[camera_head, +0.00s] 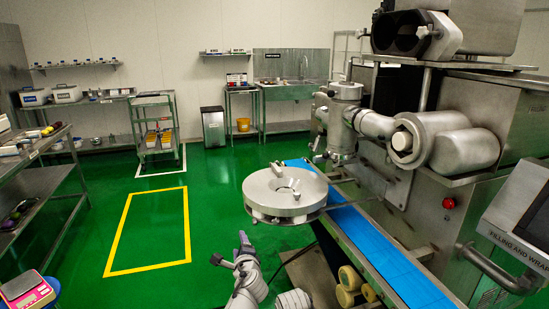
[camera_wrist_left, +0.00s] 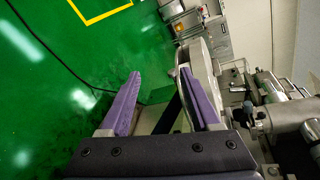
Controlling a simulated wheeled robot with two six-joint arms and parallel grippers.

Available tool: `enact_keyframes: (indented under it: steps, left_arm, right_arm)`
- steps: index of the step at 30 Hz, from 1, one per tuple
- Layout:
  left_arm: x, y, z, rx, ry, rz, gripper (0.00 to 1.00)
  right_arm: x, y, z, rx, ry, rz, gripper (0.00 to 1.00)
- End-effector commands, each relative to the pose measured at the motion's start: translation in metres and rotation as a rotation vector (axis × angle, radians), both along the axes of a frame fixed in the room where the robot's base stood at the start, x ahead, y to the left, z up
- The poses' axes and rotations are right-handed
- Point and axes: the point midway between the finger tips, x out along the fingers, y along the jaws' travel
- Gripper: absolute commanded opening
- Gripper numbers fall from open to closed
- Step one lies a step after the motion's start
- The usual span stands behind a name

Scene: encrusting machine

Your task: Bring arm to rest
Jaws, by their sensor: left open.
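My left gripper (camera_head: 230,251) is at the lower middle of the head view, its arm rising from the bottom edge. Its two purple-padded fingers are apart with nothing between them; they also show in the left wrist view (camera_wrist_left: 159,76). A round steel disc (camera_head: 262,187) with a hole and a raised bar is beyond and to the right of the gripper, at the machine's side. The disc's rim (camera_wrist_left: 202,62) appears just past the right finger in the wrist view; I cannot tell the exact gap. My right gripper is not visible.
The encrusting machine (camera_head: 385,195) fills the right side, with a blue conveyor belt (camera_head: 378,252) running beneath the disc. A yellow floor rectangle (camera_head: 187,225) marks open green floor at left. Shelves and a pink scale (camera_head: 25,287) stand at the left edge. A dark cable (camera_wrist_left: 45,45) lies on the floor.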

Motion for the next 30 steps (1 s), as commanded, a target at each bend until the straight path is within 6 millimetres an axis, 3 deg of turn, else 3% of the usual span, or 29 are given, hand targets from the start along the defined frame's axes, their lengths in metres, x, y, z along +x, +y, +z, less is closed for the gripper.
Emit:
enact_keyframes:
  steps: [1,6,12,15,21,30]
  left_arm:
    - [-0.018,0.009,0.012,-0.151,0.057,0.104,0.63]
    - [-0.096,0.013,-0.017,-0.632,0.298,0.513,0.63]
    - [-0.197,-0.020,-0.028,-0.943,0.587,0.943,0.63]
    - [-0.232,-0.035,-0.025,-0.999,0.685,1.081,0.63]
    - [-0.260,-0.047,-0.022,-1.028,0.769,1.197,0.63]
    - [-0.261,-0.048,-0.023,-1.029,0.772,1.201,0.63]
  right_arm:
    - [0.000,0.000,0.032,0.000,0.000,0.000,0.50]
    - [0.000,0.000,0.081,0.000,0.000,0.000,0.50]
    - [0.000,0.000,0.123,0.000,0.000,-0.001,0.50]
    - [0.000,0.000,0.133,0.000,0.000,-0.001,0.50]
    - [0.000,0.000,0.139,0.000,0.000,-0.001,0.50]
    - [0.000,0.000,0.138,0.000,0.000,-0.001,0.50]
